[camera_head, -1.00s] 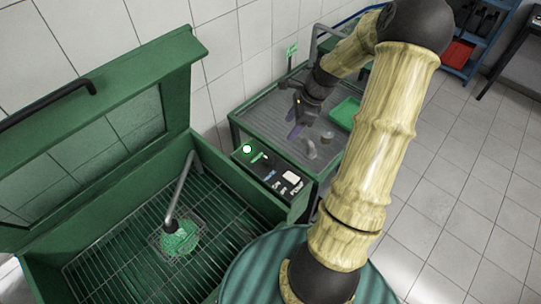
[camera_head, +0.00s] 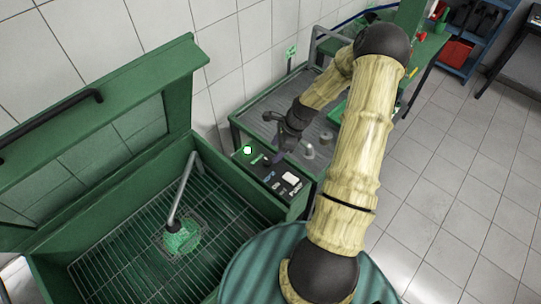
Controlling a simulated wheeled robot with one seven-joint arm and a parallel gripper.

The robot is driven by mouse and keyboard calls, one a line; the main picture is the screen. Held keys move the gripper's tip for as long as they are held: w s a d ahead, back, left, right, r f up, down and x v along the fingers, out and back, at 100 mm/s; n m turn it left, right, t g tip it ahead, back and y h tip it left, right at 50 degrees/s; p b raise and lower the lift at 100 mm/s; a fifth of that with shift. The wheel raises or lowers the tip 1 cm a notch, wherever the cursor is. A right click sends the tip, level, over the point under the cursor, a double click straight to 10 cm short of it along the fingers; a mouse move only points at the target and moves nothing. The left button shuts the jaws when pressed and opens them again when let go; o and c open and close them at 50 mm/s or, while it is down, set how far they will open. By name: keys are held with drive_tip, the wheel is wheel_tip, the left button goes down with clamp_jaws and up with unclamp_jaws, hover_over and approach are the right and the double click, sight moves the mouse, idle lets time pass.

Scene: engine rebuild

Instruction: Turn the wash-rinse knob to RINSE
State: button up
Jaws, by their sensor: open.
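The black control panel (camera_head: 275,182) sits on the right rim of the green parts washer (camera_head: 128,212). It carries a lit round green-white spot, a small green label, a blue label and a white rocker switch (camera_head: 291,178). The wash-rinse knob appears to be a small dark shape between the green and blue labels; my gripper partly covers that spot, and its setting is too small to read. My gripper (camera_head: 277,157) is open, pointing down at the panel's far edge, close to the knob. I cannot tell whether it touches.
The washer's windowed lid (camera_head: 100,120) stands open at left, over a wire grid with a bent spout and green brush-like head. A grey-topped green bench (camera_head: 262,112) stands beyond the panel, with small metal parts on it. A blue shelf with a red bin (camera_head: 456,52) is at upper right.

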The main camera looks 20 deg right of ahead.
sight(268, 160)
drive_tip(key=shift+p+x, duration=0.85)
drive_tip(key=shift+x, duration=2.25)
drive_tip(key=shift+c, duration=0.5)
drive_tip(key=c, duration=0.9)
